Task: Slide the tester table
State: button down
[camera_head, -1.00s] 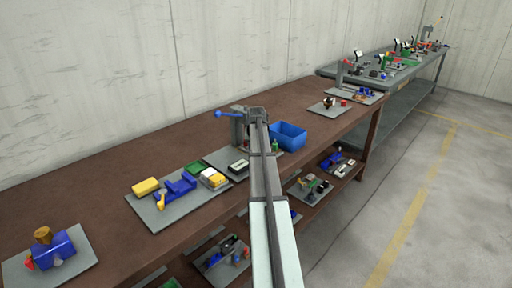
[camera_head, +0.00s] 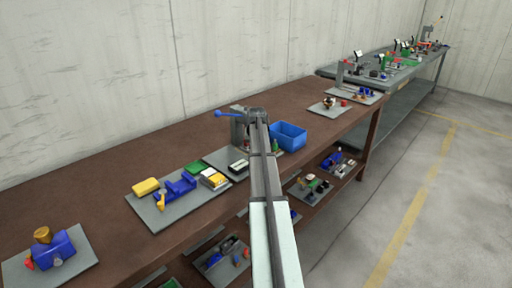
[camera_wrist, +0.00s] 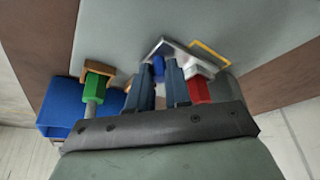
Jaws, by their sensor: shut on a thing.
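The tester (camera_head: 238,128) stands on the brown bench in the head view, a grey upright with a blue lever (camera_head: 225,114) pointing left. My gripper reaches in front of it, and my arm hides most of its base. In the wrist view my gripper (camera_wrist: 162,75) is shut on a small blue piece (camera_wrist: 158,68), which shows between the fingers. A pale metal frame with a yellow edge (camera_wrist: 208,52) lies just beyond. I cannot tell which part is the tester table.
A green screw jack (camera_wrist: 96,88) stands left of my fingers and a red part (camera_wrist: 198,90) close on the right. A blue bin (camera_head: 288,136) stands right of my arm. Grey boards with a blue vise (camera_head: 176,187) and other parts lie to the left.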

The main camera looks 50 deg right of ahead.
jog(key=s, duration=0.8)
jog(key=c, duration=1.1)
grip_release()
jog(key=shift+s, duration=0.1)
jog(key=shift+o, duration=0.2)
jog(key=shift+r, duration=0.1)
jog(key=v, duration=1.3)
jog(key=shift+r, duration=0.3)
jog(key=shift+a, duration=0.15)
